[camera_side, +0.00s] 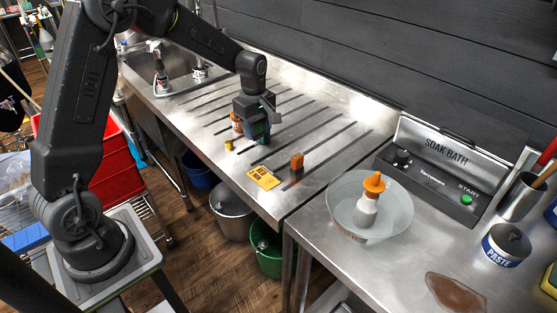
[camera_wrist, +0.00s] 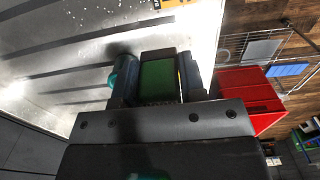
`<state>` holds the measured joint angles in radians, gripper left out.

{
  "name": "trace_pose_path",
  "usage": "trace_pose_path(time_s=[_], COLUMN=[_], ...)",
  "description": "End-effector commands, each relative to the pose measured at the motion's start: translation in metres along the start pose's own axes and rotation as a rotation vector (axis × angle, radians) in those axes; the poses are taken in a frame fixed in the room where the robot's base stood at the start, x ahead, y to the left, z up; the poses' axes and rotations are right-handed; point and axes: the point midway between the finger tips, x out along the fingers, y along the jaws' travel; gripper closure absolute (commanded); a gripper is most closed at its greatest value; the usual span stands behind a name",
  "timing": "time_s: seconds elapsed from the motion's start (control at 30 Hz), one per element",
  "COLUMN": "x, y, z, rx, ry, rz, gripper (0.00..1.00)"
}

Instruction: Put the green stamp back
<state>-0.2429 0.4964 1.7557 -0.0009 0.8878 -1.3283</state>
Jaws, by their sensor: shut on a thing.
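My gripper (camera_side: 254,132) is low over the ribbed steel drainboard in the side view, left of an orange block. In the wrist view my gripper (camera_wrist: 157,72) is shut on a green block, the green stamp (camera_wrist: 158,80), which sits between its two dark fingers. In the side view the stamp is mostly hidden by the fingers. I cannot tell whether it touches the drainboard. A teal rounded thing (camera_wrist: 121,78) shows beside the left finger in the wrist view.
An orange block (camera_side: 297,160) stands on the drainboard (camera_side: 325,140), near a flat yellow card (camera_side: 263,178). An orange-topped object (camera_side: 236,121) and a small yellow one (camera_side: 229,145) are close to my gripper. A bowl (camera_side: 345,218) holds an orange-capped bottle. A sink (camera_side: 165,75) lies behind.

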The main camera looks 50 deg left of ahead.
Motion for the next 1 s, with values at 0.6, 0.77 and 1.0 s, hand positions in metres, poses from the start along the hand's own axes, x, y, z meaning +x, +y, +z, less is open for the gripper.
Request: trace_pose_path(time_s=[0.6,0.77,1.0], x=[0.018,0.037,0.051], y=[0.045,0.063,0.076], z=[-0.022,0.004,0.022], rx=[0.008,0.006,0.002], ry=[-0.001,-0.001,0.000], rz=[-0.004,-0.003,-0.002], gripper=[0.78,0.78,0.78])
